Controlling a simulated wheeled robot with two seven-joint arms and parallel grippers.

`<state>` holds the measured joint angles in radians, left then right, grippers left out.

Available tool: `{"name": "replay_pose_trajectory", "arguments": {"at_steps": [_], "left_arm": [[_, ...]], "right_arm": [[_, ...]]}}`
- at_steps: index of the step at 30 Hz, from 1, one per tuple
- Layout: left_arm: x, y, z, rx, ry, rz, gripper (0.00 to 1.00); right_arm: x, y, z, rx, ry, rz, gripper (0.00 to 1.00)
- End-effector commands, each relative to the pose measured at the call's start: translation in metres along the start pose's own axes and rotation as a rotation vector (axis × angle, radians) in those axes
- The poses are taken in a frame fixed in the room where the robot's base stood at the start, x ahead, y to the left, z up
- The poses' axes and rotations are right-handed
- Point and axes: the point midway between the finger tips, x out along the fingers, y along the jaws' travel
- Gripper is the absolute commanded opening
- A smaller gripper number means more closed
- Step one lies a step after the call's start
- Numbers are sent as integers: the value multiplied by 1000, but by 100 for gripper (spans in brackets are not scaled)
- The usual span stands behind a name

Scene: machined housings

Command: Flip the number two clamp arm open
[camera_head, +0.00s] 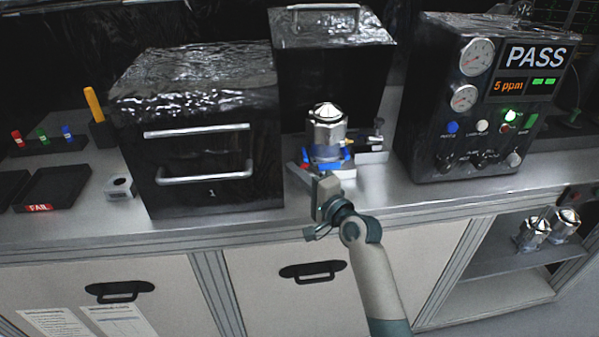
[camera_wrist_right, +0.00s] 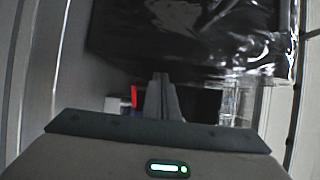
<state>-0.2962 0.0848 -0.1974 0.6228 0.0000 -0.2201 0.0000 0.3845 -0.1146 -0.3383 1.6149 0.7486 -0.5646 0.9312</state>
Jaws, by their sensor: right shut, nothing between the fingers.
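A shiny machined housing (camera_head: 327,128) stands upright in a fixture (camera_head: 372,158) on the bench. Blue clamp parts (camera_head: 346,155) show at the housing's front and right, and a small red part (camera_head: 305,166) at its front left. I cannot read which clamp is number two. My right gripper (camera_head: 325,180) is just in front of the fixture, shut and empty, and hides part of the fixture's front. In the right wrist view the shut fingers (camera_wrist_right: 163,98) have a red piece (camera_wrist_right: 133,96) just to their left. Whether they touch the clamp cannot be told. My left gripper is not in view.
A black box marked 1 (camera_head: 215,185) stands left of the fixture, another black box (camera_head: 340,75) behind it. The tester panel showing PASS (camera_head: 470,110) stands to the right. A FAIL tray (camera_head: 60,190) lies far left. Two housings (camera_head: 548,228) sit on a lower shelf.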

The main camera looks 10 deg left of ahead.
Motion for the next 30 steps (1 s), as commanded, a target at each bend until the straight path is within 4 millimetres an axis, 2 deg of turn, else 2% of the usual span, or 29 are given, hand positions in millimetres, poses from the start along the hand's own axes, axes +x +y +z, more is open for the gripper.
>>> {"name": "replay_pose_trajectory", "arguments": {"at_steps": [1, 5, 22, 30], "left_arm": [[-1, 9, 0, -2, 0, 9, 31], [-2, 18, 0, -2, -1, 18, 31], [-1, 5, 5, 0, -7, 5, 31], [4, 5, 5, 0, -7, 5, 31]], "right_arm": [[1, 0, 1, 0, 0, 0, 0], [3, 0, 2, 0, 0, 0, 0], [2, 0, 2, 0, 1, 0, 0], [-16, 2, 2, 2, 1, -1, 0]]}}
